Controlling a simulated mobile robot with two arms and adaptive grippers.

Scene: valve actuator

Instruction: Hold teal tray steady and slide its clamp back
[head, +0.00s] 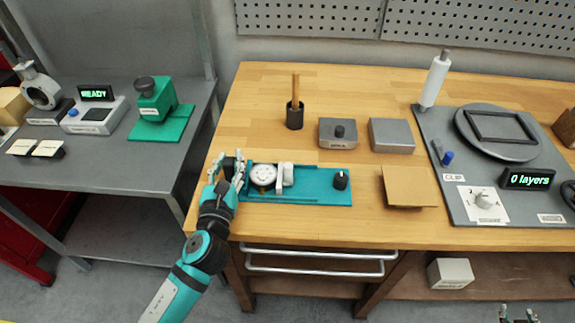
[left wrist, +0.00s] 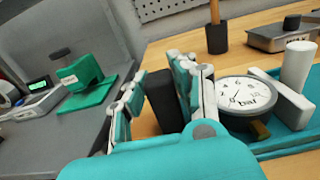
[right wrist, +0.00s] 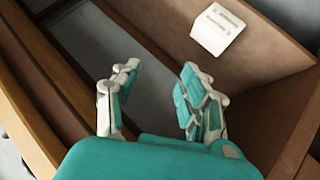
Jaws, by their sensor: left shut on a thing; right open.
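The teal tray (head: 315,187) lies flat near the front edge of the wooden table. A round white gauge (head: 263,174) sits at its left end; its dial (left wrist: 243,95) faces up in the left wrist view. The white clamp (head: 286,174) stands close beside the gauge, on its right. A black knob (head: 341,179) is at the tray's right end. My left gripper (head: 232,170) is at the tray's left end, shut on a black block (left wrist: 161,100), beside the gauge. My right gripper (right wrist: 155,90) is open and empty, low in front of the table at the head view's bottom right.
Behind the tray stand a black cup with a stick (head: 295,115), and two grey blocks, one (head: 338,132) with a knob. A tan panel (head: 408,187) lies to its right. A white box (right wrist: 217,28) is on the shelf below. Drawer handles (head: 315,268) jut from the front.

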